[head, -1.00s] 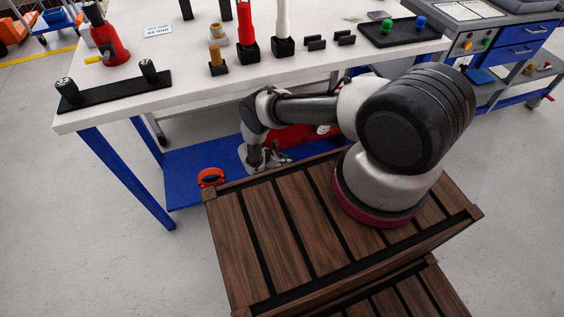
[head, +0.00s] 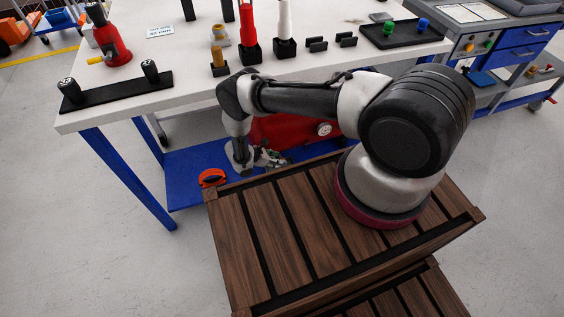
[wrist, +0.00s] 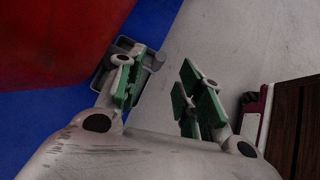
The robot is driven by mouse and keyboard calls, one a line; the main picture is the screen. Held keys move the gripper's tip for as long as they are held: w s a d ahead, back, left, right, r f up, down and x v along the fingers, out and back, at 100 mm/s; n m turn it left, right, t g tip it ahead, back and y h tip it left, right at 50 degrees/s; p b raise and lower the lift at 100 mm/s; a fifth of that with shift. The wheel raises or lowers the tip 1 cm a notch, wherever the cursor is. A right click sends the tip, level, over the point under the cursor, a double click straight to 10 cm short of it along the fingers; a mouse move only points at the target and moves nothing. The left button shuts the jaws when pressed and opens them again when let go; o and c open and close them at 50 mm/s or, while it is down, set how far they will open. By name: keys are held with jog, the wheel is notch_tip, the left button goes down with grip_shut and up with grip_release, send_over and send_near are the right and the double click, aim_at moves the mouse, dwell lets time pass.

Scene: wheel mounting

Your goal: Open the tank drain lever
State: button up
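The red tank (head: 287,131) sits on the blue lower shelf under the white table, partly hidden behind my arm. It has a round white gauge (head: 324,129). In the wrist view the tank (wrist: 60,35) fills the upper left. My gripper (head: 268,158) is low at the shelf's front edge, just in front of the tank. In the wrist view my gripper (wrist: 165,88) is open, its green-padded fingers apart with bare floor showing between them. A grey part (wrist: 155,62) shows by the left finger; I cannot tell whether it is the drain lever or whether the finger touches it.
The blue shelf (head: 183,180) carries an orange ring-shaped object (head: 212,178) left of my gripper. A slatted wooden platform (head: 285,225) lies close in front. The white table (head: 190,75) above holds several tools and fixtures. Open floor lies to the left.

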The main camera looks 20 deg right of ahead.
jog(key=shift+v, duration=2.25)
